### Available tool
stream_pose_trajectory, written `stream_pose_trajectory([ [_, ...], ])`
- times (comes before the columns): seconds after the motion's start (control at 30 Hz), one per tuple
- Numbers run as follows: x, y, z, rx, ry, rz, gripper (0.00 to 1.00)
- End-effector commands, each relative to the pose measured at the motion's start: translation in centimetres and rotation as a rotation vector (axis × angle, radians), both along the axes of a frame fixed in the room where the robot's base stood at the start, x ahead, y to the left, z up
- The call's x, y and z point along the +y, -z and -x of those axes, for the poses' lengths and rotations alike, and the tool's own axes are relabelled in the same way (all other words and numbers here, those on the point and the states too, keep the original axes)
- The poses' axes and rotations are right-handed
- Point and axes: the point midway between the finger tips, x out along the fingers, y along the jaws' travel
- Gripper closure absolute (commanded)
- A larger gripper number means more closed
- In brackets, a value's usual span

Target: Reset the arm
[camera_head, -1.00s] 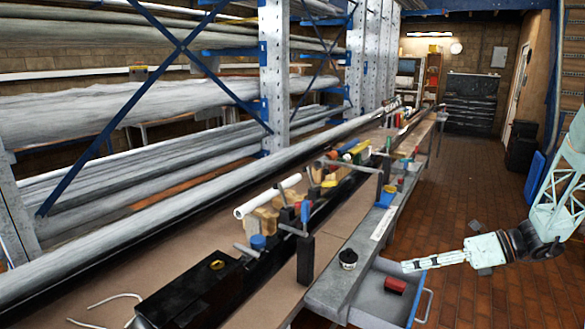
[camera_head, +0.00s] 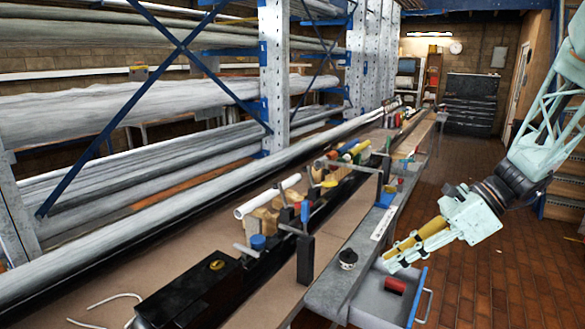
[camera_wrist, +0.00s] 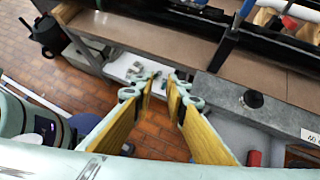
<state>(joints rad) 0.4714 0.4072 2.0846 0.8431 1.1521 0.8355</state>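My gripper (camera_head: 395,254) hangs in the air over the right side of the bench, above an open drawer (camera_head: 372,303). Its yellow-padded fingers also show in the wrist view (camera_wrist: 161,88), with a gap between the tips. The gripper is open and nothing is between the fingers. In the head view, the arm comes down from the upper right.
A red block (camera_head: 395,286) lies in the drawer. A black-topped knob (camera_head: 348,256) stands on the bench's grey edge. A black box (camera_head: 190,298), a white tube (camera_head: 268,196) and clamps crowd the bench. The brick floor (camera_head: 490,290) at right has free room.

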Motion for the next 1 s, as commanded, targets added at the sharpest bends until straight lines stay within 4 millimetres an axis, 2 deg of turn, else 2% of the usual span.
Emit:
stream_pose_trajectory([
  [0.5, 3.8, -4.4, 6.5, -0.168, -0.279, 0.17, 0.87],
  [1.0, 5.9, -7.6, 12.9, -0.329, -0.553, 0.329, 0.87],
])
